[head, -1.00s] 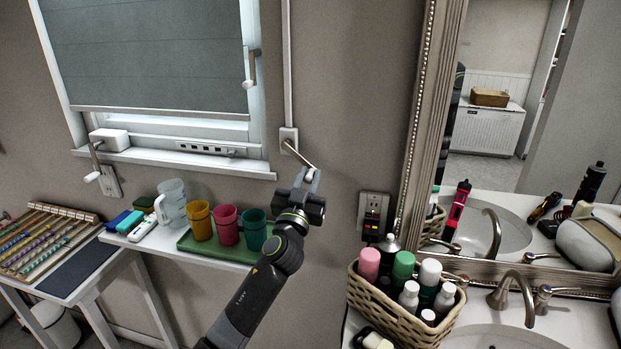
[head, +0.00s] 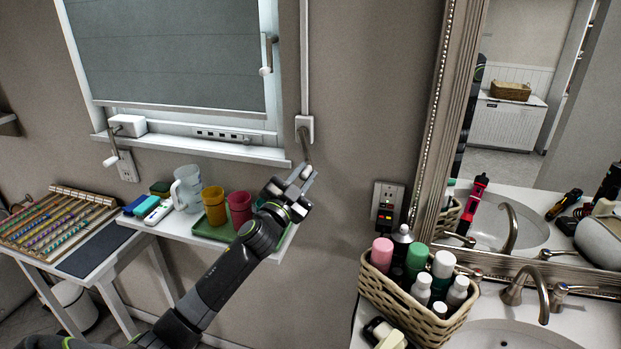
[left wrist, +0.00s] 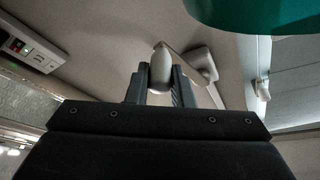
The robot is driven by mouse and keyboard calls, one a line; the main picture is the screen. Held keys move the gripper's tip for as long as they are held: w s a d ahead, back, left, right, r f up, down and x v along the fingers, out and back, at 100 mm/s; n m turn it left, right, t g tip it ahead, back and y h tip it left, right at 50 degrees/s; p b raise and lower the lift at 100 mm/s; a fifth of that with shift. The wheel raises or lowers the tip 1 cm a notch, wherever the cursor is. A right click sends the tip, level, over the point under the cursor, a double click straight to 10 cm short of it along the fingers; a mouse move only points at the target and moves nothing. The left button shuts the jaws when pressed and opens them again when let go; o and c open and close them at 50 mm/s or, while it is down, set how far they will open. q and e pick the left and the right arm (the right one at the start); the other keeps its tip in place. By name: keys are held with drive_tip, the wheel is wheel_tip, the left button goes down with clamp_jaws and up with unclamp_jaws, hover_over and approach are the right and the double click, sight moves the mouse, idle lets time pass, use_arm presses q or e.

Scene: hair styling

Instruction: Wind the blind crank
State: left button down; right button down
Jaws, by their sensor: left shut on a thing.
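The blind crank is a grey arm hanging from a white wall box (head: 304,126) at the foot of a vertical rail, right of the window. It points almost straight down. My left gripper (head: 305,174) is at its lower end. In the left wrist view, the crank's pale knob (left wrist: 161,66) sits between my fingers, which are shut on it, and the crank arm (left wrist: 187,63) runs to its wall mount. The grey blind (head: 165,55) covers most of the window, with a gap above the sill. My right gripper is not in view.
A white shelf below the window holds a pitcher (head: 187,188), an orange cup (head: 214,206) and a red cup (head: 239,209); my left arm passes in front. A green cup (left wrist: 262,14) is close in the left wrist view. A basket of bottles (head: 393,306) stands right.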

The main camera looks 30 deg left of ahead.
use_arm(q)
drive_tip(key=shift+s+a+f+b, duration=0.15)
drive_tip(key=shift+a+b, duration=0.15)
drive_tip(key=shift+a, duration=0.2)
drive_tip(key=shift+s+a+b, duration=0.1)
drive_tip(key=shift+a+b, duration=0.2)
drive_tip(key=shift+a, duration=0.15)
drive_tip(key=c, duration=1.3)
unclamp_jaws()
drive_tip(key=shift+b+v, duration=4.25)
drive_tip(key=shift+v, duration=4.45)
